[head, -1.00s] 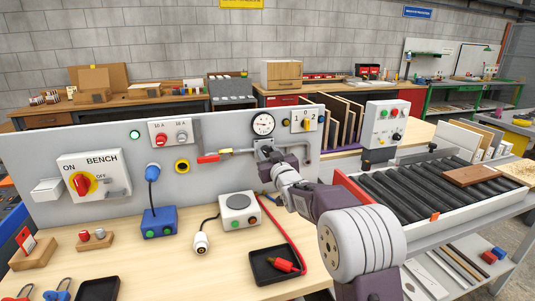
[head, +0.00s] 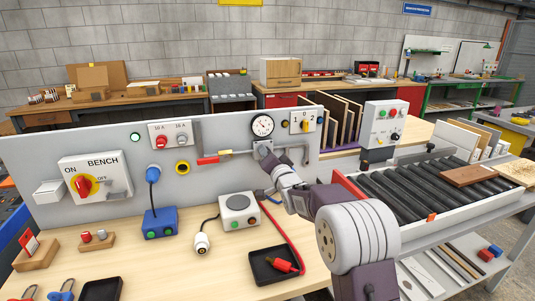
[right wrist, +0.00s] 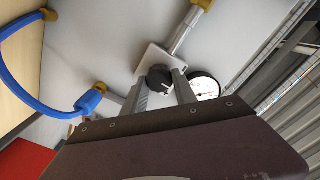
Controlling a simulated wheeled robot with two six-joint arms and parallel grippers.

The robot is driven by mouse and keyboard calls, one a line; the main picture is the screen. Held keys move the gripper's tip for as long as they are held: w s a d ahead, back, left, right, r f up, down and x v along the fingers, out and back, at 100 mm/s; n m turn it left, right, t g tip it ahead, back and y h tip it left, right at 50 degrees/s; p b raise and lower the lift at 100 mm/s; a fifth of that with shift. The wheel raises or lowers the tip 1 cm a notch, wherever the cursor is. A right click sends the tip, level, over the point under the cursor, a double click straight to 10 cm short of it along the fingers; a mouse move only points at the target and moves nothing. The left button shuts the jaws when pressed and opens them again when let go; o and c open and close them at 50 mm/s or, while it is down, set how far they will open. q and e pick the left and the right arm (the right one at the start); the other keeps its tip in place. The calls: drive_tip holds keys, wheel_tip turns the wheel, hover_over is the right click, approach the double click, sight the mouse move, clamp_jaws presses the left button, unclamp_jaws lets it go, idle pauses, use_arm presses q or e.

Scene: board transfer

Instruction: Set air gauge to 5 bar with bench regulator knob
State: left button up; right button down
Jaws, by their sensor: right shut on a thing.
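The round air gauge (head: 262,125) is on the grey bench panel, with a white face and a dark rim; its needle is too small to read exactly. Part of the gauge also shows in the right wrist view (right wrist: 206,87). The black regulator knob (right wrist: 158,77) sits below the gauge on a pale fitting. My right gripper (right wrist: 163,86) is shut on the knob, one finger on each side. In the head view the right gripper (head: 267,153) covers the knob. My left gripper is not in view.
A pipe with a red-handled valve (head: 208,160) runs left of the regulator. A selector switch (head: 303,121) is close on the right. A blue hose (right wrist: 40,70) hangs beside the gripper. The roller conveyor (head: 425,190) lies right of my arm.

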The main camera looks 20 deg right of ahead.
drive_tip(key=m+p, duration=0.1)
drive_tip(key=m, duration=0.4)
drive_tip(key=shift+f+m, duration=0.1)
drive_tip(key=shift+m, duration=0.6)
drive_tip(key=c, duration=1)
unclamp_jaws()
drive_tip(key=shift+s, duration=0.15)
drive_tip(key=s, duration=0.8)
drive_tip(key=shift+s+d, duration=0.25)
drive_tip(key=shift+s, duration=0.15)
